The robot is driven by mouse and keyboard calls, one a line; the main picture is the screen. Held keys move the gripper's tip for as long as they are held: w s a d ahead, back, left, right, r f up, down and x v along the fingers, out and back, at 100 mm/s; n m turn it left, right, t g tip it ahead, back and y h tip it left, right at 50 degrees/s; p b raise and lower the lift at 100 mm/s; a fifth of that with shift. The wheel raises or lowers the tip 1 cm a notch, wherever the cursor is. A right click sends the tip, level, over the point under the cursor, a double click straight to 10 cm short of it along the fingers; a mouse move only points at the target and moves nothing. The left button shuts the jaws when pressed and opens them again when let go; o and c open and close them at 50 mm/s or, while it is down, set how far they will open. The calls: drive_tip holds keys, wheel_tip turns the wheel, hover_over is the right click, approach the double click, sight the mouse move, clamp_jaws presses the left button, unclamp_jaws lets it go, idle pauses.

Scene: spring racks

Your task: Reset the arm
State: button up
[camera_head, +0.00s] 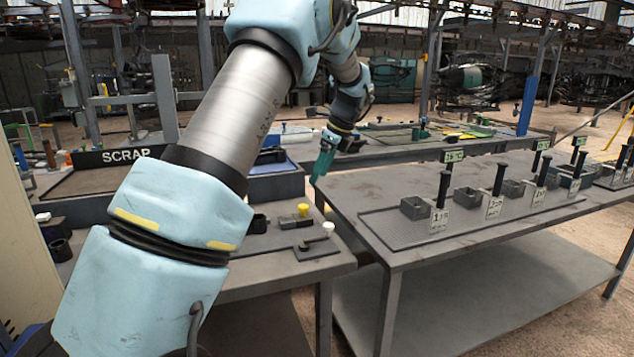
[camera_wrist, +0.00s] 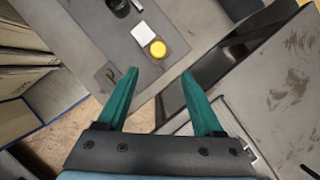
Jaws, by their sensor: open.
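My gripper (camera_head: 322,160) is at the far end of my light-blue and silver arm, seen in the head view above the gap between the two tables. Its green fingers point down. In the wrist view the two green fingers (camera_wrist: 158,95) stand wide apart with nothing between them. The gripper is open and empty.
The right table (camera_head: 345,197) holds a mat with several numbered posts and small grey boxes (camera_head: 413,208). A blue post (camera_head: 527,105) stands behind.

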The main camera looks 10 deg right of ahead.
drive_tip(key=s+a+f+n+h, duration=0.1)
drive_tip(key=s+a+f+n, duration=0.2)
drive_tip(key=s+a+n, duration=0.9)
drive_tip(key=s+a+f+n+g+h, duration=0.1)
drive_tip(key=s+a+f+n+h, duration=0.1)
drive_tip(key=s+a+n, duration=1)
drive_tip(key=shift+s+a+f+h, duration=0.3)
drive_tip(key=shift+s+a+f, duration=0.3)
drive_tip(key=shift+s, duration=0.4)
